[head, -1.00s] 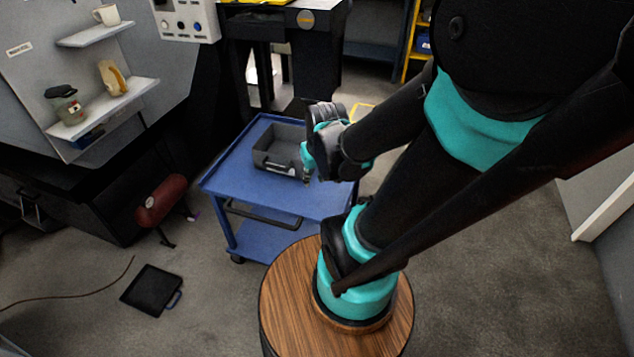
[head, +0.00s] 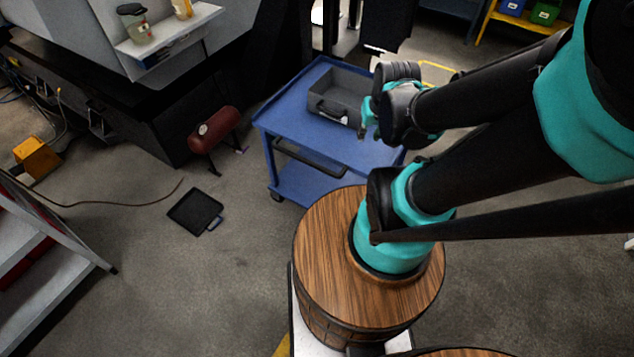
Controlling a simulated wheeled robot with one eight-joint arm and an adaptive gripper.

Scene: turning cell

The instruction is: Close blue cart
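The blue cart (head: 290,109) stands at the centre of the head view, with an upper shelf, a lower shelf (head: 303,181) and a dark push handle (head: 309,157) on its near side. An open grey bin (head: 345,92) with a dark handle on its front sits on the upper shelf. My gripper (head: 367,122) is over the right part of the cart top, beside the right side of the bin. The wrist covers part of the cart's right side. The fingers are small and partly hidden, so whether they are open or touching anything is unclear.
A flat black tray (head: 195,212) lies on the floor left of the cart. A red cylinder (head: 215,130) on legs stands between the cart and the dark machine. A cable (head: 110,204) crosses the floor at left.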

